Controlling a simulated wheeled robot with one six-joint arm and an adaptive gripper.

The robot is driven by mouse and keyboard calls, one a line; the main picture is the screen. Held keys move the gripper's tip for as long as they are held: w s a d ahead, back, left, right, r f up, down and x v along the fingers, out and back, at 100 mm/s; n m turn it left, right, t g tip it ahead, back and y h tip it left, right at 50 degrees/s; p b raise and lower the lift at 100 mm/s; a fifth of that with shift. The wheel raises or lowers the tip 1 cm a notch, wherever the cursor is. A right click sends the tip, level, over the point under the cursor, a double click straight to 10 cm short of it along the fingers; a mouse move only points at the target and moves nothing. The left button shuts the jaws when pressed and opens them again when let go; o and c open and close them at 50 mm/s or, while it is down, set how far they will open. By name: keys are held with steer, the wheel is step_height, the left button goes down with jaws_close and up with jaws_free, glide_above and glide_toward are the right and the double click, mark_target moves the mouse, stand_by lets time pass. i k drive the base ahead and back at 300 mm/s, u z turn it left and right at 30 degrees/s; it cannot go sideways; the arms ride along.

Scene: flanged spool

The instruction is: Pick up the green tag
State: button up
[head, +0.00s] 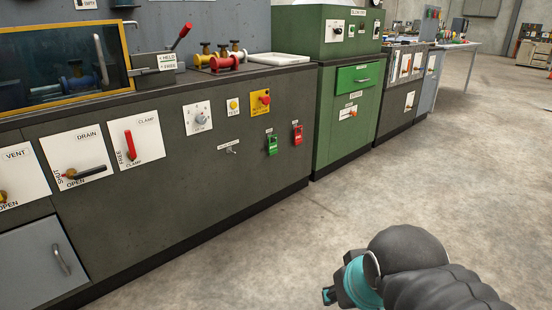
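The green tag (272,145) hangs on the front of the dark grey-green cabinet, right of centre. A red tag (297,134) hangs just to its right. My arm reaches in from the bottom right, black with a teal ring. The small dark end part of my gripper (329,295) shows at the bottom edge, well below and to the right of the green tag and apart from it. Its fingers are not clear, so I cannot tell whether it is open or shut.
The cabinet front (200,165) carries a yellow emergency-stop plate (260,102), a small toggle (232,151) and labelled valve plates at left. A green cabinet (345,110) stands to its right. The concrete floor (280,240) in front is clear.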

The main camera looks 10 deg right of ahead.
mark_target(273, 147)
steer(key=z, duration=0.75)
steer(key=i, duration=2.05)
steer(key=u, duration=0.8)
